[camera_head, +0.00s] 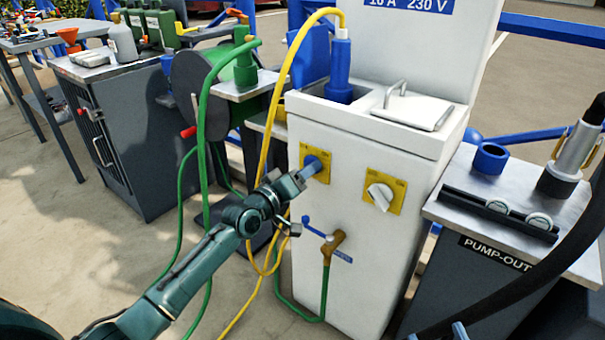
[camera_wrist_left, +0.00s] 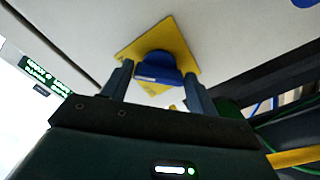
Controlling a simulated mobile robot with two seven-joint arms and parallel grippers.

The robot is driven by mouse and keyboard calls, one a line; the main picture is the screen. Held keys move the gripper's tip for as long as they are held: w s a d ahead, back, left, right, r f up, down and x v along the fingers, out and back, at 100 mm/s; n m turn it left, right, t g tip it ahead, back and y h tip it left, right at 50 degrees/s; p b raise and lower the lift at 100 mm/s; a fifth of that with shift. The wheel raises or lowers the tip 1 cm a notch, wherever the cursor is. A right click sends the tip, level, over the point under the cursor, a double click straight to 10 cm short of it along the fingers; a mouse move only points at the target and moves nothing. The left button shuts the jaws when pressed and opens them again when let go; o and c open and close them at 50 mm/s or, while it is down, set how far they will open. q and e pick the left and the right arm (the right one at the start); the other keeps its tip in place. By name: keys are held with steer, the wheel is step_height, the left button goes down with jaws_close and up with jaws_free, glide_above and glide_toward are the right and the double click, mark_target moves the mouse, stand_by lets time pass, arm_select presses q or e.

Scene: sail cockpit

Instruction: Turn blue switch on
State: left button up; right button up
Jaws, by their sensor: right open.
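The blue switch (camera_head: 314,167) is a round knob with a raised grip on a square yellow plate on the front of the white pedestal. It also shows in the left wrist view (camera_wrist_left: 158,69). My left gripper (camera_head: 300,174) is at the switch. In the left wrist view its two fingers (camera_wrist_left: 157,88) are apart, one on each side of the knob, with a small gap visible on both sides. Whether the fingers reach past the knob's face is hard to tell. Fingertips of my right gripper (camera_head: 437,334) just show at the bottom edge.
A white switch (camera_head: 380,196) on a second yellow plate (camera_head: 397,187) sits to the right. Below is a brass tap (camera_head: 334,240) with a blue handle and green hose. A yellow cable (camera_head: 272,130) hangs close by my left gripper. The pump-out cabinet (camera_head: 470,285) stands right.

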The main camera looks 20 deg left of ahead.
arm_select(q)
steer(key=o, duration=0.3)
steer(key=shift+o, duration=0.2)
steer(key=p+v, duration=0.3)
steer(key=v, duration=1)
arm_select(e)
steer(key=shift+w+d+f+m+g+h, duration=0.15)
steer(key=shift+d+m+g+h, duration=0.5)
steer(key=shift+m+g+h, duration=0.35)
arm_select(q)
steer(key=shift+s+r+p, duration=0.1)
steer(key=shift+p, duration=0.2)
